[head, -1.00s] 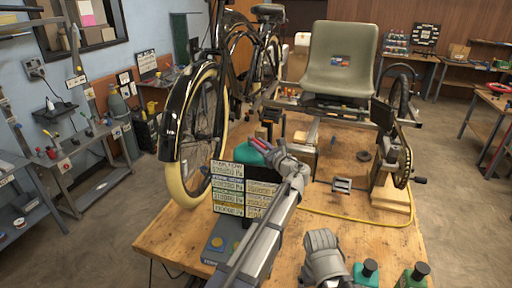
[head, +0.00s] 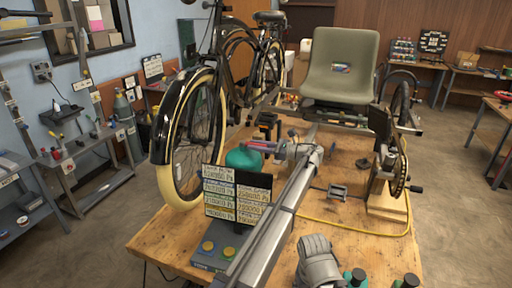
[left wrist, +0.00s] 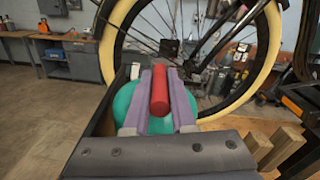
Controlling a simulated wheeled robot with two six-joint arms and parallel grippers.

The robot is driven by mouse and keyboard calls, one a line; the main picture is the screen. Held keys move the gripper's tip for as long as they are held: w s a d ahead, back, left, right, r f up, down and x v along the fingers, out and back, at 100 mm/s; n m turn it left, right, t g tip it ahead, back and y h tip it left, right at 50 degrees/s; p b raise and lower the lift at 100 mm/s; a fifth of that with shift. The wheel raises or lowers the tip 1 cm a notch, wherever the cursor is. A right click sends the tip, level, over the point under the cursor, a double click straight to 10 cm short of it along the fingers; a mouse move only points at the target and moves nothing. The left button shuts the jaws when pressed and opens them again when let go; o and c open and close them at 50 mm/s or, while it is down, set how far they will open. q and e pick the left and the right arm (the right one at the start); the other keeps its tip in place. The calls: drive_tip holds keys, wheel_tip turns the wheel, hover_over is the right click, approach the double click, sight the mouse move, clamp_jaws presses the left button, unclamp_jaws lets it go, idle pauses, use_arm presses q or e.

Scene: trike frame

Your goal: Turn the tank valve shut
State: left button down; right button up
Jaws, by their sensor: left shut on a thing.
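The teal tank (head: 240,158) stands on the wooden bench beside the bicycle's front wheel. Its rounded body also shows behind the jaws in the left wrist view (left wrist: 125,108). My left gripper (head: 264,146) reaches in from the right side of the tank, with its fingers pointing left. It is shut on a red, cylinder-shaped valve handle (left wrist: 160,92), which lies lengthwise between the two purplish fingers. The fingers hide part of the handle, and the valve's base is out of sight. My right gripper's jaws are not visible.
A black label board (head: 236,197) with colored cards and a button box (head: 212,252) stand in front of the tank. A bicycle (head: 195,120) is behind left. A crank wheel (head: 396,170) and yellow hose (head: 350,229) are to the right. Green bottles stand at the front.

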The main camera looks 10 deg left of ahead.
use_arm(q)
drive_tip(key=shift+w+g, duration=0.1)
drive_tip(key=shift+g, duration=0.3)
drive_tip(key=c, duration=0.8)
unclamp_jaws()
drive_tip(key=shift+o, duration=0.2)
